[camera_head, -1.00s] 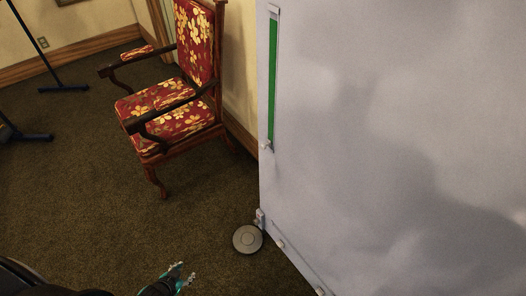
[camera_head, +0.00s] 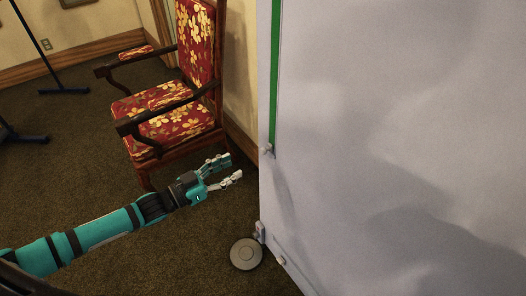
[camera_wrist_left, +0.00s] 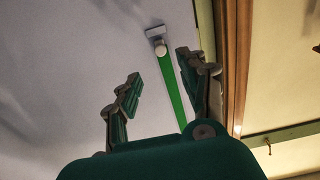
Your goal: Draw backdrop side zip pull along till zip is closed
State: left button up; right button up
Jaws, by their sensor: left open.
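The grey-white backdrop (camera_head: 400,120) fills the right of the head view. A narrow green strip (camera_head: 275,75), the zip opening, runs down near its left edge, with a small pale pull (camera_head: 268,149) at its lower end. My left gripper (camera_head: 231,168) is open and empty, left of the backdrop edge and a little below the pull, apart from it. In the left wrist view, a round pale knob (camera_wrist_left: 160,49) below a grey block (camera_wrist_left: 155,32) sits at one end of the green strip (camera_wrist_left: 171,85), seen beyond the spread fingers. My right gripper is out of view.
A red floral armchair (camera_head: 172,125) stands behind my left gripper, close to the wall. A round grey disc (camera_head: 246,254) lies on the carpet beside the backdrop's lower corner bracket (camera_head: 260,232). Dark stand legs (camera_head: 63,91) are at far left. Carpet between is open.

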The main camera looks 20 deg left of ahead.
aim_at(263, 151)
pick_arm(q)
jog(key=x, duration=1.1)
jog(key=shift+w+d, duration=0.2)
jog(key=shift+w, duration=0.05)
jog(key=shift+c, duration=0.3)
grip_shut()
